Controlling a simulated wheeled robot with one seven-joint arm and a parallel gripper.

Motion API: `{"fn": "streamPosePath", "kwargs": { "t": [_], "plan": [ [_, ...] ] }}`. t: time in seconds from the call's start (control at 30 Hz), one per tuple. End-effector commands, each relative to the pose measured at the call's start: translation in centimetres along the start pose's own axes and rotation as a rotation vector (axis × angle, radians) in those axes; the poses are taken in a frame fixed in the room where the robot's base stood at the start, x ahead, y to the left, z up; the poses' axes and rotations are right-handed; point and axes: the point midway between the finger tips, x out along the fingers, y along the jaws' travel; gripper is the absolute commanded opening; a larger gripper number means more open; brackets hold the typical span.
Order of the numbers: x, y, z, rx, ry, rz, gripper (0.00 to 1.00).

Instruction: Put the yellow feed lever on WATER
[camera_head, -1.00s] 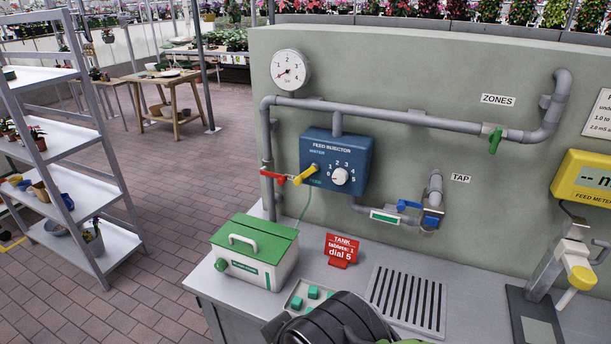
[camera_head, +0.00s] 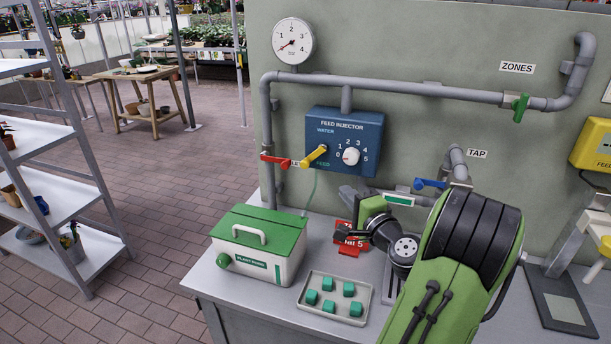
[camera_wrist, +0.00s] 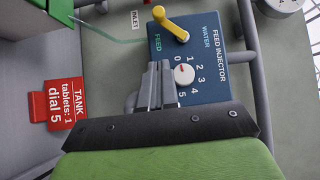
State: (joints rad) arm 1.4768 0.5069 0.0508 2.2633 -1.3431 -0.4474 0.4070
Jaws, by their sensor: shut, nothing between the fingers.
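The yellow feed lever (camera_head: 314,156) is on the front of the blue feed injector box (camera_head: 366,135). Its free end slants down and left from its pivot, on the FEED side, away from the WATER label above. The lever also shows in the wrist view (camera_wrist: 171,24), clear of my fingers.
A red inlet lever (camera_head: 276,161) is just left of the yellow one. A green-lidded plant food box (camera_head: 262,240) and a tray (camera_head: 310,304) of green tablets stand on the bench below. Grey pipes (camera_head: 420,88) run along the wall, with a blue tap lever (camera_head: 430,184) at right.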

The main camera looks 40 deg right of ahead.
Motion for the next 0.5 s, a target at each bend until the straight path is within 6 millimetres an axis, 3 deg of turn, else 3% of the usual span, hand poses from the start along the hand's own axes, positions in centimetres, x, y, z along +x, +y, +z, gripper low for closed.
{"fn": "streamPosePath", "kwargs": {
  "t": [0.17, 0.5],
  "plan": [
    [1.4, -0.3, -0.6, 0.018, 0.014, -0.014, 0.00],
    [8.8, -0.6, -0.6, 0.014, 0.012, -0.014, 0.00]
  ]
}}
